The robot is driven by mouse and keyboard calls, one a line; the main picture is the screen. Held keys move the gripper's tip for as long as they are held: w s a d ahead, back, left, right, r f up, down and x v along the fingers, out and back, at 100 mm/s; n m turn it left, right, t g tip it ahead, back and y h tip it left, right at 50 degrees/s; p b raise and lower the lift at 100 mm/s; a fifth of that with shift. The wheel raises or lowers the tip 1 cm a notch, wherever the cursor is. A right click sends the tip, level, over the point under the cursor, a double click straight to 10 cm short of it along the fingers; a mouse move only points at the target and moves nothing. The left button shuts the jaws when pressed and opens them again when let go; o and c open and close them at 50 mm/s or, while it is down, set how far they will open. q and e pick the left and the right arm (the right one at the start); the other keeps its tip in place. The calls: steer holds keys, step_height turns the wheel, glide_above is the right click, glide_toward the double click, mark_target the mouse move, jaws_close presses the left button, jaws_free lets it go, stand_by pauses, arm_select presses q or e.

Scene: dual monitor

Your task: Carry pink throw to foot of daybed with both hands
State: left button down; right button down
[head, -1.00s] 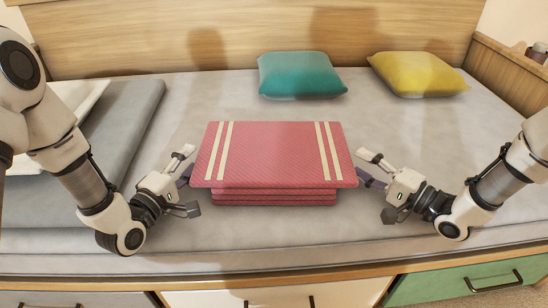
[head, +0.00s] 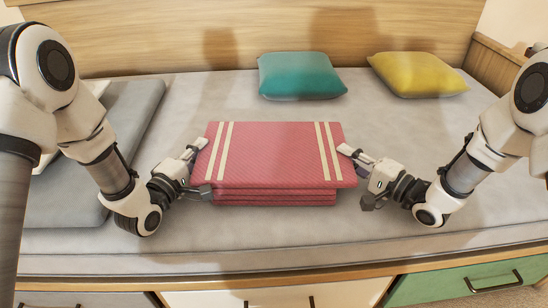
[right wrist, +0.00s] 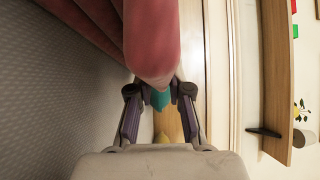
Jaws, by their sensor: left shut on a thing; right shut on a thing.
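The pink throw (head: 275,150), folded into a layered block with cream stripes near both ends, lies on the grey daybed mattress (head: 270,232) in the middle of the head view. My left gripper (head: 201,168) is shut on the throw's left edge. My right gripper (head: 352,173) is shut on its right edge. In the right wrist view the throw's rounded edge (right wrist: 152,45) reaches in between the two fingers of my right gripper (right wrist: 160,92). The throw's lower layers seem to rest on the mattress. The finger parts at the throw's sides are partly hidden.
A teal cushion (head: 300,76) and a yellow cushion (head: 417,74) lie at the back by the wooden backboard (head: 150,40). The mattress right of the throw is mostly bare. Drawers (head: 465,283) are along the front.

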arm_select(q)
steer(key=shift+r, duration=0.15)
arm_select(e)
steer(key=shift+r, duration=0.15)
